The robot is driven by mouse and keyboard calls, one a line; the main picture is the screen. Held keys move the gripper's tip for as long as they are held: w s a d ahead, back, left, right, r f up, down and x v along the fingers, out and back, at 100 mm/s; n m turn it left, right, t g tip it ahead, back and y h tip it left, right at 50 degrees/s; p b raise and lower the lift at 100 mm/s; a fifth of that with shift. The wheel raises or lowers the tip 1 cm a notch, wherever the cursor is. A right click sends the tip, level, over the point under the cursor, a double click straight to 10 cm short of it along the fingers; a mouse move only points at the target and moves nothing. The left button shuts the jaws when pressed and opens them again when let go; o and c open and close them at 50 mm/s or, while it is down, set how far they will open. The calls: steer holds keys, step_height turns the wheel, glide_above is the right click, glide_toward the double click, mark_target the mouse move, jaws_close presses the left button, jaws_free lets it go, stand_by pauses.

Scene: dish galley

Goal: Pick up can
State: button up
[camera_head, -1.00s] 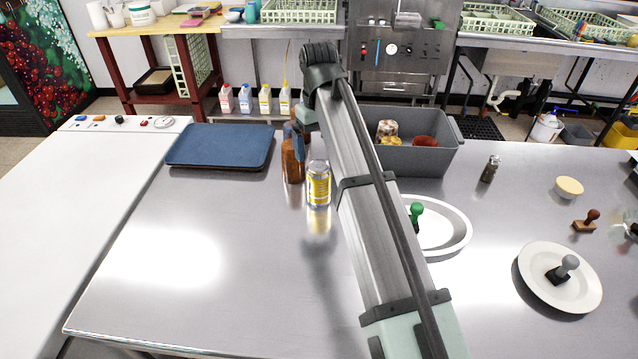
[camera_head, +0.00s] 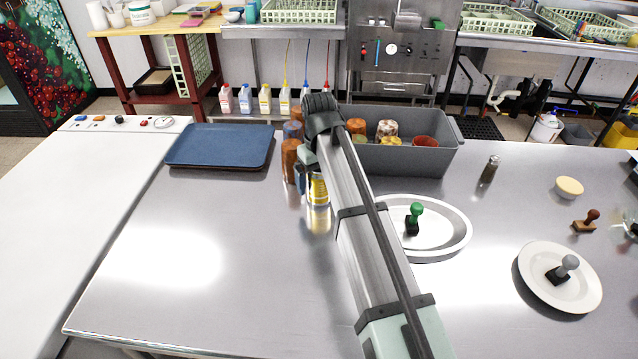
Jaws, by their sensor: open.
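A yellow can (camera_head: 318,190) with a silvery rim stands upright on the steel table. My arm and gripper hide its upper part. My gripper (camera_head: 305,172) hangs low beside the can's left and top side. One dark finger shows against the can's left edge, and the other is hidden behind my arm. The jaws are open. Whether a finger touches the can cannot be seen.
A brown cylindrical thing (camera_head: 289,158) stands close left of the can. A grey bin (camera_head: 425,160) with several items is behind right. A blue tray (camera_head: 220,146) lies back left. An oval white dish (camera_head: 455,232) with a green-handled stamp (camera_head: 415,216) is right. The front left table is clear.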

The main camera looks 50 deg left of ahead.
steer(key=shift+f, duration=0.35)
steer(key=shift+c, duration=0.5)
steer(key=c, duration=1.2)
steer(key=shift+c, duration=0.4)
steer(key=shift+r, duration=0.15)
